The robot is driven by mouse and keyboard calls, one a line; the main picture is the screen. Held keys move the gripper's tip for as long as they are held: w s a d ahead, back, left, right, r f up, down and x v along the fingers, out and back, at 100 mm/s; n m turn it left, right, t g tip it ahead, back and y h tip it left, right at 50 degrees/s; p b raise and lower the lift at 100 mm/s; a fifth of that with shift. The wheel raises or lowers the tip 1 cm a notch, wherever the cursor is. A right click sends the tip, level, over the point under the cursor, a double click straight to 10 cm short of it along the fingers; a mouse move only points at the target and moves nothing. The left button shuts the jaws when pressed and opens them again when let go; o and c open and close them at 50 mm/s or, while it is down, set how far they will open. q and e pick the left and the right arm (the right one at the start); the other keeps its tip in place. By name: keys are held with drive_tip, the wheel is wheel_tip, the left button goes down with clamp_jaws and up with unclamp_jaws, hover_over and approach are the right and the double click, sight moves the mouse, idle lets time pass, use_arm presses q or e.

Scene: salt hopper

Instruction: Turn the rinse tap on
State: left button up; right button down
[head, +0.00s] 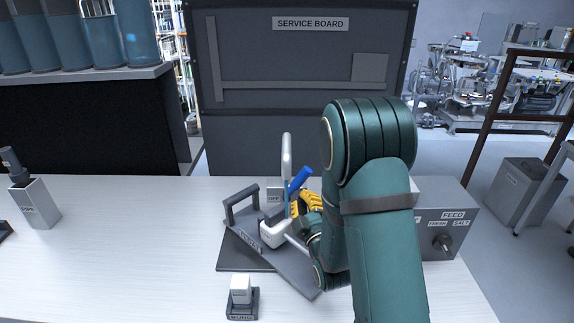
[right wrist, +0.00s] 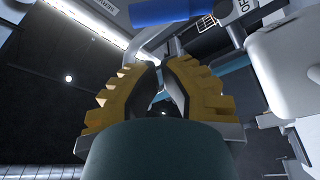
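The rinse tap has a tall pale curved spout (head: 287,150) and a blue lever (head: 299,180) slanting up to the right, with an OFF label (head: 273,198) beside it. My right gripper (head: 296,207), with yellow fingers, is just below and beside the lever. In the right wrist view its fingertips (right wrist: 166,64) are drawn close together with a narrow gap, and nothing clear is held between them. The blue lever (right wrist: 170,12) crosses the top of that view, beyond the tips and apparently apart from them. The tap's base is partly hidden by the gripper and arm. My left gripper is not in view.
A dark grey tilted piece with a handle (head: 240,205) and a white block lie in front of the tap. A small white block on a dark base (head: 241,292) stands nearer. A grey box with FEED labels and a knob (head: 430,225) is right. The table's left is mostly clear.

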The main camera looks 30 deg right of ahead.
sight(293, 186)
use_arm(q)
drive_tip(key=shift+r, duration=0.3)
use_arm(e)
drive_tip(key=x, duration=0.9)
drive_tip(key=shift+w+d+r, duration=0.1)
drive_tip(key=shift+w+r, duration=0.1)
drive_tip(key=shift+w, duration=0.2)
drive_tip(key=shift+d, duration=0.1)
